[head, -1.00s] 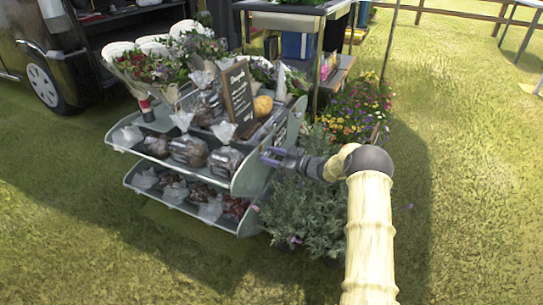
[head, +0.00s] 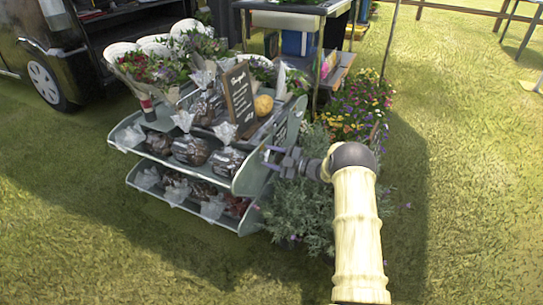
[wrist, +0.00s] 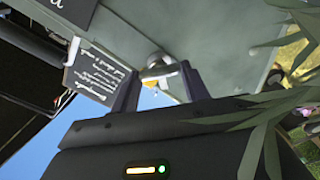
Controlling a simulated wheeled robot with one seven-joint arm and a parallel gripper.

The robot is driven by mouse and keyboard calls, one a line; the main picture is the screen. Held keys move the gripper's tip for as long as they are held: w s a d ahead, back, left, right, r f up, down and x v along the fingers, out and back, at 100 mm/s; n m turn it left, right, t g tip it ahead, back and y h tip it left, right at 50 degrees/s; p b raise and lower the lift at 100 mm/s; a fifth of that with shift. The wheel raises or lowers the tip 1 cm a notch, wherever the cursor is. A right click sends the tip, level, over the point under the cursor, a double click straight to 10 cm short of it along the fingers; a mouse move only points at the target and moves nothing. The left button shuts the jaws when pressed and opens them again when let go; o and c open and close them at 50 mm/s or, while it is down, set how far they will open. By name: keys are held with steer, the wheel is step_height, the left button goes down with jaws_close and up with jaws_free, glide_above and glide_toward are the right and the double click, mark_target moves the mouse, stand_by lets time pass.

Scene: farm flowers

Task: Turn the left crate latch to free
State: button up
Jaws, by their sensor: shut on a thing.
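My gripper (head: 272,158) is at the right end panel of the grey-green display stand (head: 250,180). In the wrist view its two dark fingers (wrist: 158,74) stand on either side of a small metal latch (wrist: 157,68) with a rounded knob, fixed to the grey panel. The gripper is shut on this latch. The fingers partly cover it, so its exact turn angle is hard to tell. In the head view the latch is too small to make out beside the fingers.
Bagged goods (head: 190,150) fill the shelves, with bouquets (head: 150,70) and a chalkboard sign (head: 238,95) above. Leafy plants (head: 305,210) stand close under my gripper, and leaves (wrist: 270,120) cross the wrist view's right side. Open grass (head: 460,180) lies to the right.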

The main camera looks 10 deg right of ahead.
steer(key=n, duration=0.7)
steer(key=shift+f+n+b, duration=0.25)
steer(key=shift+n+b, duration=0.1)
steer(key=shift+n, duration=0.05)
stand_by(0.3)
steer(key=o, duration=1)
steer(key=p+v, duration=0.7)
steer(key=v, duration=1)
steer(key=shift+s+d, duration=0.15)
steer(key=shift+s, duration=0.05)
